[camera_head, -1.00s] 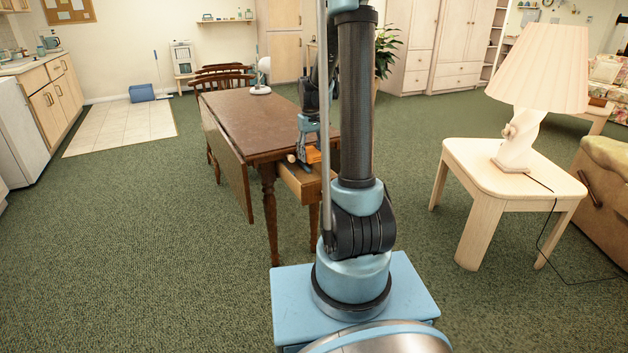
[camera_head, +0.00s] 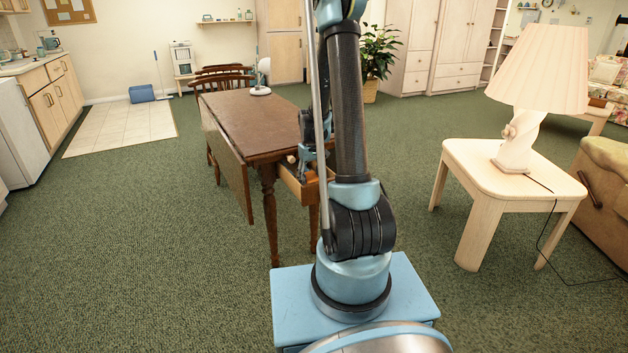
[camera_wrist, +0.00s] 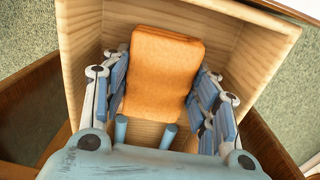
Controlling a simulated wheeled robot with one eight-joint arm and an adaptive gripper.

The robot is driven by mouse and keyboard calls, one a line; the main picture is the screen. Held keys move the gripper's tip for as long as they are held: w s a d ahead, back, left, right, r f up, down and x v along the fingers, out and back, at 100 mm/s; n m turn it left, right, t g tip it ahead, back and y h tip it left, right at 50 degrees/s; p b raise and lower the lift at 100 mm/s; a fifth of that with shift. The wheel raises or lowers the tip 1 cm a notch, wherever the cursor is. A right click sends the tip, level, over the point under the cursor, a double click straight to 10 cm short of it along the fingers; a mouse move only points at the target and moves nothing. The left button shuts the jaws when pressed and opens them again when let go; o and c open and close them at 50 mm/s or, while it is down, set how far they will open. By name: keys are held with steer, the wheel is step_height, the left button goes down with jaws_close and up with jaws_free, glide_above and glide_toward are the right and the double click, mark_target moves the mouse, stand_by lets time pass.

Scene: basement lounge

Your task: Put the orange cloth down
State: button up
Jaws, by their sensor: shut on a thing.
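The folded orange cloth (camera_wrist: 165,70) lies between the blue finger pads of my gripper (camera_wrist: 164,84) in the wrist view. The gripper is shut on it. Cloth and fingers are inside the walls of an open wooden drawer (camera_wrist: 245,45). I cannot tell whether the cloth touches the drawer floor. In the head view, the drawer (camera_head: 291,184) sticks out from the brown table (camera_head: 245,120). My gripper (camera_head: 308,168) is low at the drawer there, partly hidden by my arm, and the cloth cannot be made out.
The drawer walls stand close around my fingers. A white fan-like item (camera_head: 261,80) stands on the table, with chairs (camera_head: 225,80) behind. A pale side table (camera_head: 500,165) with a lamp (camera_head: 540,75) is at the right. Green carpet (camera_head: 150,250) is clear at the left.

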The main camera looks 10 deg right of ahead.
mark_target(311, 178)
steer(key=shift+f, duration=0.65)
steer(key=o, duration=1.4)
step_height(311, 178, up, 13)
steer(key=s+r+m+t, duration=0.1)
steer(key=s+r, duration=0.2)
steer(key=s, duration=0.6)
steer(key=s+r+m, duration=0.1)
steer(key=s+r, duration=0.3)
steer(key=s, duration=0.5)
steer(key=s+f, duration=0.3)
steer(key=s, duration=0.5)
steer(key=s+d+f+m+t, duration=0.1)
steer(key=s+f, duration=0.2)
steer(key=s, duration=0.5)
steer(key=shift+s+d+f, duration=0.15)
steer(key=shift+s, duration=0.1)
